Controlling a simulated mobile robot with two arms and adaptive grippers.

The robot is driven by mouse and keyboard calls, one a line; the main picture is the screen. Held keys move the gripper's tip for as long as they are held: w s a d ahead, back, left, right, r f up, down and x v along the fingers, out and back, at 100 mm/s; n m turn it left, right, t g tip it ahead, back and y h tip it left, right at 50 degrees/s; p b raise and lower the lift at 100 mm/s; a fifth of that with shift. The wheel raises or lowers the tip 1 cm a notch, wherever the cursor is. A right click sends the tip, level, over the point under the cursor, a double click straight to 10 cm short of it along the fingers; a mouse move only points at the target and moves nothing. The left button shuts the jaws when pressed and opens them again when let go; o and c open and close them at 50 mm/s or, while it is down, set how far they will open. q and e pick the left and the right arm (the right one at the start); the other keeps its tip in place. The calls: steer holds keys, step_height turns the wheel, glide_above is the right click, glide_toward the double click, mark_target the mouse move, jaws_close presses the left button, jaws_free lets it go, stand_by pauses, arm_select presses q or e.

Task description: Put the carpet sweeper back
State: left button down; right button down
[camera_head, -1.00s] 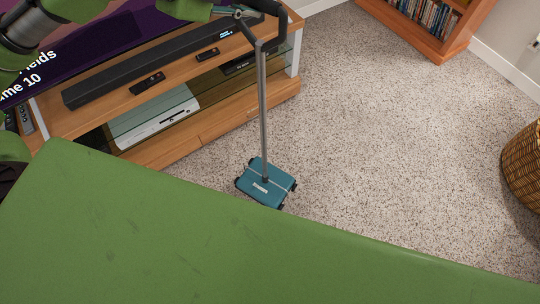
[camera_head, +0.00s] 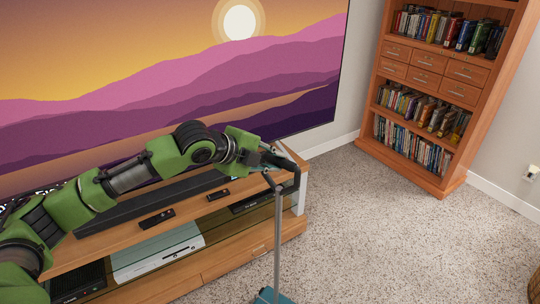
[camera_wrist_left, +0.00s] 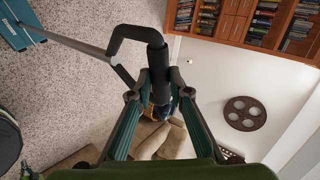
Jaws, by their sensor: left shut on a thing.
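The carpet sweeper has a grey pole (camera_head: 278,240), a bent black handle (camera_head: 293,175) and a teal floor head (camera_head: 270,297), cut off by the lower edge of the head view. My left gripper (camera_head: 272,160) is shut on the black handle, at the right end of the TV stand. In the left wrist view the handle grip (camera_wrist_left: 156,65) lies between the fingertips (camera_wrist_left: 160,82), and the pole slants to the teal head (camera_wrist_left: 18,30) at upper left. The sweeper stands nearly upright. My right gripper is not in view.
The wooden TV stand (camera_head: 215,265) with a soundbar and remotes is close beside the pole. A large screen (camera_head: 190,70) is behind my left arm. A bookcase (camera_head: 430,85) stands at the back right. Carpet (camera_head: 400,240) is clear to the right.

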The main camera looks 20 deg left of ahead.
mark_target(275, 185)
arm_select(q)
steer(key=shift+w+f, duration=0.85)
steer(key=shift+w, duration=0.2)
steer(key=shift+f+p, duration=0.6)
steer(key=shift+f, duration=1.3)
steer(key=shift+s+f, duration=0.25)
steer(key=shift+f, duration=0.25)
steer(key=c, duration=1.9)
jaws_free()
steer(key=shift+s+a+f, duration=0.1)
steer(key=shift+f, duration=0.3)
steer(key=shift+r, duration=0.25)
